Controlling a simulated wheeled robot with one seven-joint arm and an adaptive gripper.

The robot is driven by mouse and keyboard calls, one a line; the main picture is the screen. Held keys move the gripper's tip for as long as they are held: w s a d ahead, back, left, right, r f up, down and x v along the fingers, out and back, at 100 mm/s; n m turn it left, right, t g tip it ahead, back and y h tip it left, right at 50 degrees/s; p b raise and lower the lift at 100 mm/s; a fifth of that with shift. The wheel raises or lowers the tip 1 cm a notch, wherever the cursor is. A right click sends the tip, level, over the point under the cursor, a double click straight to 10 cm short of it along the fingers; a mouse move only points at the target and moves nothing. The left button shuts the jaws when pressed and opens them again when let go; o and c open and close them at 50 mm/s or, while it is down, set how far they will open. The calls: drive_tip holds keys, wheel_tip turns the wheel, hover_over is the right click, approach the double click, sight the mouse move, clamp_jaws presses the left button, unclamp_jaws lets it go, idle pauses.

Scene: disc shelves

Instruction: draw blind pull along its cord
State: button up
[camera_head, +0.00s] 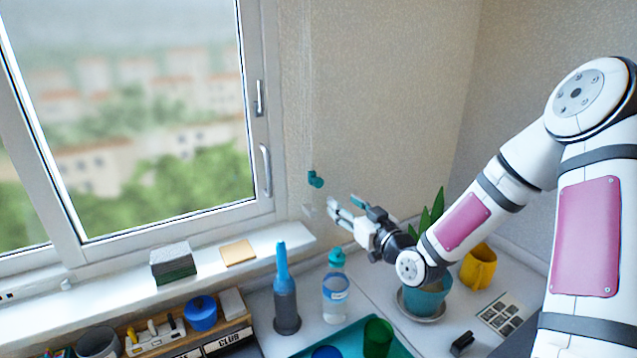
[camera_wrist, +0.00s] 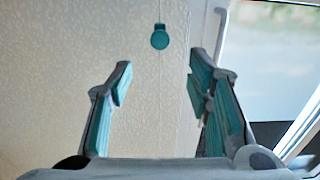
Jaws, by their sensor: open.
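The blind pull (camera_head: 315,179) is a small teal knob hanging in front of the beige wall, just right of the window frame. In the wrist view the pull (camera_wrist: 160,37) hangs on a thin pale cord (camera_wrist: 161,10), beyond the fingertips and between their lines. My gripper (camera_head: 345,207) is open and empty, below and to the right of the pull in the head view. In the wrist view my gripper (camera_wrist: 158,80) shows both teal-padded fingers spread wide, with only wall between them. The pull touches neither finger.
The window (camera_head: 130,120) with handles fills the left. A sill (camera_head: 215,268) holds a dark block and a tan pad. Below my gripper are a clear bottle (camera_head: 336,300), a blue-necked bottle (camera_head: 286,300), a teal tray (camera_head: 300,345) and a potted plant (camera_head: 428,298).

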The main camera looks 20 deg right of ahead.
sight(320, 184)
drive_tip(key=x, duration=1.3)
drive_tip(key=shift+w+a, duration=0.15)
drive_tip(key=shift+w, duration=0.2)
clamp_jaws()
